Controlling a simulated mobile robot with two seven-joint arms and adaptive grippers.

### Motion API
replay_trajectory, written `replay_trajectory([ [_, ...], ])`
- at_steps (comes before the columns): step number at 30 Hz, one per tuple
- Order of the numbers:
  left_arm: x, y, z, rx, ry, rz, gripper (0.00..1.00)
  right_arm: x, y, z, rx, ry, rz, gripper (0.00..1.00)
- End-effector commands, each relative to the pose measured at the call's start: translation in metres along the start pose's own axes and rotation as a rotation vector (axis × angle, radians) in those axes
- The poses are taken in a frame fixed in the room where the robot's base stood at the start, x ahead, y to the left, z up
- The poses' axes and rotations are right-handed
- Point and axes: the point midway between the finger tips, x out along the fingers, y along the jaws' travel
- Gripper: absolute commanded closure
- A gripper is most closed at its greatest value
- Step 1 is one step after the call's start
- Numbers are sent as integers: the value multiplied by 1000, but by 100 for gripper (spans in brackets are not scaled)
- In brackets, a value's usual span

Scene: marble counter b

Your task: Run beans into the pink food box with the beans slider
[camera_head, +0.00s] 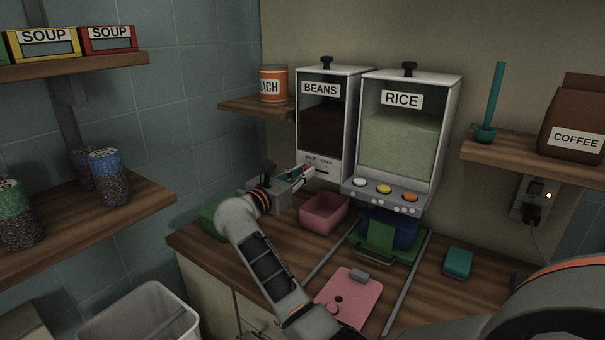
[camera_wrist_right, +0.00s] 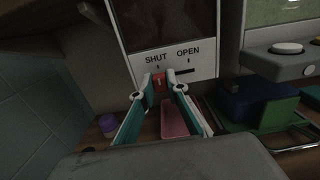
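The beans dispenser (camera_head: 322,125) stands at the back, with dark beans behind its window. Its red slider knob (camera_wrist_right: 159,83) is at the SHUT end of the slot in the right wrist view. My right gripper (camera_wrist_right: 160,80) has a fingertip on each side of the knob; whether they press on it is unclear. In the head view the right gripper (camera_head: 305,174) is at the dispenser's lower front. The open pink food box (camera_head: 325,214) sits on the counter below the beans dispenser, and no beans show in it. My left gripper is not in view.
The rice dispenser (camera_head: 408,130) stands to the right, with a blue box (camera_head: 405,232) and a green piece (camera_head: 380,238) below it. A pink lid (camera_head: 349,292) lies in front. A green box (camera_head: 212,216) is at left, a teal box (camera_head: 458,262) at right.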

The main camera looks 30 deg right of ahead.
Motion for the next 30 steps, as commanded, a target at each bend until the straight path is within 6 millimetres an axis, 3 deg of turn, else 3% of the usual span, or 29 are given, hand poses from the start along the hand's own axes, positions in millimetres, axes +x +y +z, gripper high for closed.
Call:
replay_trajectory([
  [8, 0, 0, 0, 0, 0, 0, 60, 0, -16, -1, 1, 1, 0, 100],
  [15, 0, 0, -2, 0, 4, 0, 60, 0, -17, -1, -1, 1, 0, 100],
  [16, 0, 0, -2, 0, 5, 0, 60, 0, -16, -1, -1, 1, 0, 83],
  [18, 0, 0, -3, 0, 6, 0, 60, 0, -16, -1, -1, 1, 0, 68],
  [30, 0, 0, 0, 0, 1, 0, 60, -5, -16, -1, -1, 1, 1, 68],
])
